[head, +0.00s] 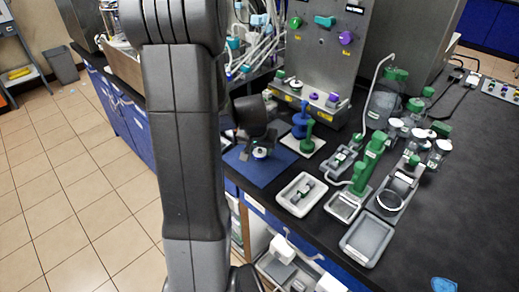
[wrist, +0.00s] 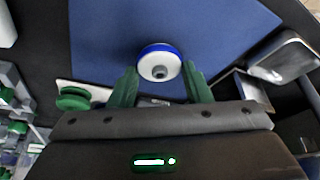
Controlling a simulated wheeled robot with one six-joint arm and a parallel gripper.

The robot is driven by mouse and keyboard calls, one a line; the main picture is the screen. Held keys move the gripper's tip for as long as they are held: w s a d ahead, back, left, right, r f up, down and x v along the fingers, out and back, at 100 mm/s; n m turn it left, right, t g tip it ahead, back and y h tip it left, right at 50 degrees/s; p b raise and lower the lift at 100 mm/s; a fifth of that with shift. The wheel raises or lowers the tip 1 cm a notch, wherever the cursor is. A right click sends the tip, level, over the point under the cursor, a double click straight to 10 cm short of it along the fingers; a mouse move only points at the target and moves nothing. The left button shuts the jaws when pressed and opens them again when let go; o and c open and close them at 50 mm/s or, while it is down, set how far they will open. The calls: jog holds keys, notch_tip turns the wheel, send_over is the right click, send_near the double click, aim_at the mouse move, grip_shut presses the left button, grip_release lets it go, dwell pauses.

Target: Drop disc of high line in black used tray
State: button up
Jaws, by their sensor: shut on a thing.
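A small round disc (wrist: 159,63), white with a blue rim and a grey centre, sits between the green fingertips of my gripper (wrist: 161,72) in the wrist view. The fingers are shut on it, over the blue mat (wrist: 100,30). In the head view the disc (head: 260,153) shows as a pale spot below my dark gripper (head: 261,146), above the mat (head: 246,172). I cannot tell the gap to the mat. A pale-rimmed tray with a grey inside (head: 367,242) is empty at the bench's front edge. I cannot tell which tray is the black used one.
A white tray (head: 282,197) holding small parts stands right of the mat. Blue (head: 300,126) and green (head: 308,143) handled tools stand behind it. Green-topped devices and bottles (head: 385,100) crowd the middle of the bench. The black bench top (head: 460,215) is clear at the right.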

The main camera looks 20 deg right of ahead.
jog(key=shift+f, duration=0.25)
jog(key=shift+f, duration=0.2)
jog(key=o, duration=1)
jog(key=shift+c, duration=0.2)
jog(key=shift+r, duration=0.15)
